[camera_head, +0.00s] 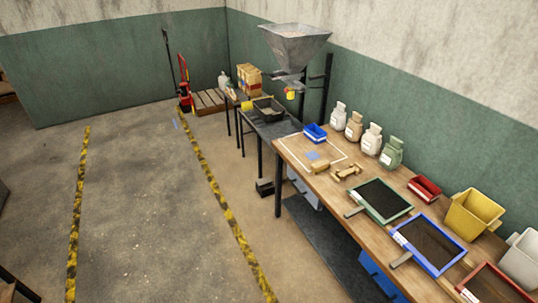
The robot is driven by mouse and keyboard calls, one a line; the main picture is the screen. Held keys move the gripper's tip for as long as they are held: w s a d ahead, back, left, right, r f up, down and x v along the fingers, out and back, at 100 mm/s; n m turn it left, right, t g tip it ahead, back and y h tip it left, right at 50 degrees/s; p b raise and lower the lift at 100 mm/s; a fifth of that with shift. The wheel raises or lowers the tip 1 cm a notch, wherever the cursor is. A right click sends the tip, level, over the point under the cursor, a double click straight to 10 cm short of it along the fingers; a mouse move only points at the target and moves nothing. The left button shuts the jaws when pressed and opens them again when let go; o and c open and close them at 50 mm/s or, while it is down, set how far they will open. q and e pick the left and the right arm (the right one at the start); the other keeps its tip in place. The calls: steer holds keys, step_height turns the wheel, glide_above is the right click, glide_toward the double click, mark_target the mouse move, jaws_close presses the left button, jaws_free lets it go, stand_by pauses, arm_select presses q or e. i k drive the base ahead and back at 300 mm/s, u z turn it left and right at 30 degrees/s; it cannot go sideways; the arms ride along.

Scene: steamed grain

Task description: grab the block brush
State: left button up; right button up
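Two small tan wooden items lie on the wooden workbench (290,150) in the head view. One is a plain block shape (320,167) near the bench's front edge. The other is a longer piece with raised parts (347,172), just to its right. Either may be the block brush; they are too small to tell, and no bristles can be made out. Neither of my grippers is in view, and nothing is seen touching these items.
To the right lie a green-framed screen (381,200), a blue-framed screen (431,243), a red bin (425,188) and a yellow bin (473,214). The floor left of the bench (150,220) is clear.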

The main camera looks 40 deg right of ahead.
mark_target(317, 167)
steer(key=z, duration=0.05)
steer(key=i, duration=1.1)
steer(key=z, duration=0.35)
